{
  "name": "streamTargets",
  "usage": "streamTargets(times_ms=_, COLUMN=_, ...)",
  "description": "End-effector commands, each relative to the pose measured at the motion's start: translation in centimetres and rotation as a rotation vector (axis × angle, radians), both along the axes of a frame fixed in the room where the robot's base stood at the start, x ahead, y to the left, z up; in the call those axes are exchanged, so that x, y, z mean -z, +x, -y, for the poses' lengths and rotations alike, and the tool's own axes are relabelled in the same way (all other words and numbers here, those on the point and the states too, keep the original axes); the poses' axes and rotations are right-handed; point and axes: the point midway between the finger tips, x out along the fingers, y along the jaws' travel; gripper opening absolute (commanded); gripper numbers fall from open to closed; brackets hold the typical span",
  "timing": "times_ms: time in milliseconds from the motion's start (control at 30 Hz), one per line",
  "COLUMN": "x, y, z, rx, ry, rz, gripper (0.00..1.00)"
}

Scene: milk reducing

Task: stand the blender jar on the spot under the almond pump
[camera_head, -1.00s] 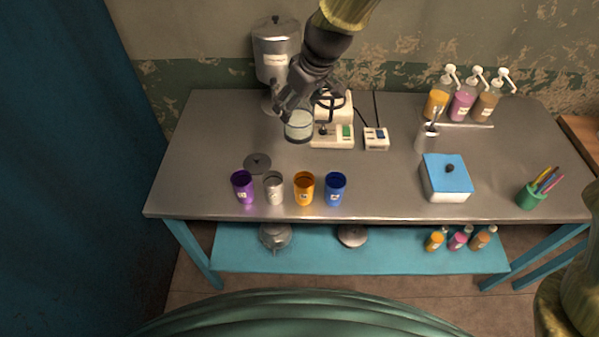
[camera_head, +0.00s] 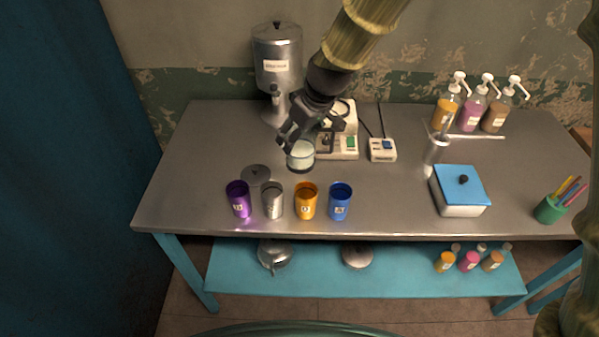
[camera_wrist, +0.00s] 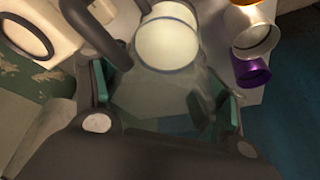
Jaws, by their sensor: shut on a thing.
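The clear blender jar (camera_head: 301,157), with pale liquid in it, is in my gripper (camera_head: 295,138) just left of the blender base in the head view. The wrist view shows the jar (camera_wrist: 168,45) upright between the fingers, its round opening away from my palm. My gripper is shut on it. I cannot tell whether the jar clears the table. Pump bottles stand at the back right: orange (camera_head: 446,112), pink (camera_head: 472,114) and brown (camera_head: 496,116). Their labels are too small to read, so I cannot tell which is almond. A pale strip (camera_head: 475,136) lies in front of them.
The blender base (camera_head: 345,148) and a small switch box (camera_head: 382,150) stand right of the jar. Several cups, including a blue one (camera_head: 340,203), line the front. A clear holder (camera_head: 436,150) and a blue-lidded box (camera_head: 460,190) stand further right. A metal dispenser (camera_head: 275,65) is behind.

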Motion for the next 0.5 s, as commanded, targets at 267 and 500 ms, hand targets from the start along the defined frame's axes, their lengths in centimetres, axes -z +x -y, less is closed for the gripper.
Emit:
streamTargets(times_ms=267, x=3.3, y=-0.1, z=0.0, rx=0.001, ry=0.0, rz=-0.002, gripper=0.39)
streamTargets(times_ms=500, x=4.2, y=0.0, z=0.0, rx=0.001, ry=0.0, rz=0.0, gripper=0.39)
